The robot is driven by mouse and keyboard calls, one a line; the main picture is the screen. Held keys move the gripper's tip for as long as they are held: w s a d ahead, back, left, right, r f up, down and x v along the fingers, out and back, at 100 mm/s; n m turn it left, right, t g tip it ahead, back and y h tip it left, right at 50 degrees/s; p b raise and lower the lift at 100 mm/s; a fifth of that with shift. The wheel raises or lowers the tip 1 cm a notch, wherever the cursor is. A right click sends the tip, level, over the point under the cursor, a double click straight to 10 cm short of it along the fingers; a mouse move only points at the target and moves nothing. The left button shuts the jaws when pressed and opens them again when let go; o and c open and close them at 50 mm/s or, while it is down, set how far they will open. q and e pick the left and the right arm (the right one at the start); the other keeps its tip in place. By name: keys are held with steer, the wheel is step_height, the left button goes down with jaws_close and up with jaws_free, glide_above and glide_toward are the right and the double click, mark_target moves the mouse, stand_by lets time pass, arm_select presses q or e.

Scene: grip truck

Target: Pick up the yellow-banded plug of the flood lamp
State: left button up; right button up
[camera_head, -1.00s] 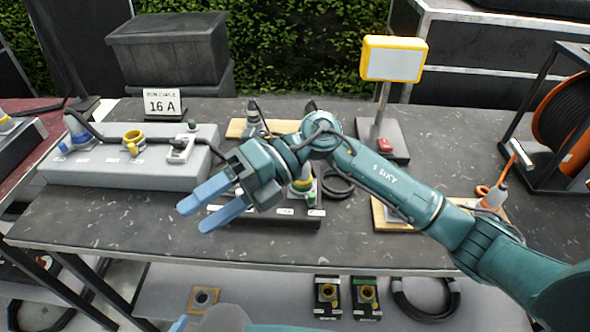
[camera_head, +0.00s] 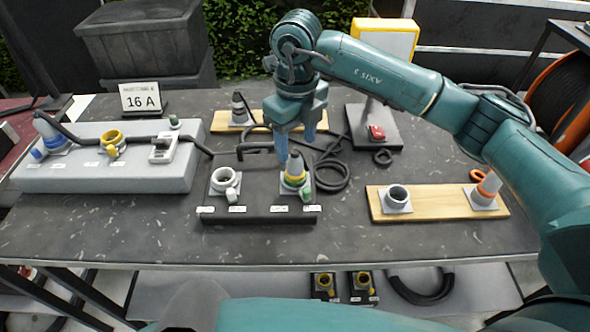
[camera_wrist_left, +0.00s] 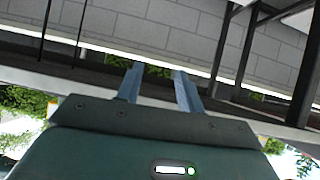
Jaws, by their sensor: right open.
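My left gripper (camera_wrist_left: 160,85) shows in the left wrist view, fingers apart and empty.
The dark block (camera_head: 262,214) also has an empty white socket (camera_head: 224,181). A grey socket box (camera_head: 100,176) stands at left. Loose black cable (camera_head: 333,172) coils beside the plug.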

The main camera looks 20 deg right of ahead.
mark_target(295, 151)
steer(key=shift+w+a+f+p, duration=0.1)
steer(key=shift+f+p, duration=0.25)
steer(key=shift+f, duration=1.2)
steer(key=shift+w+a+f+p, duration=0.1)
steer(key=shift+f+p, duration=0.25)
steer(key=shift+f, duration=1.2)
steer(key=shift+c, duration=0.2)
steer(key=shift+r, duration=0.1)
steer(key=c, duration=0.9)
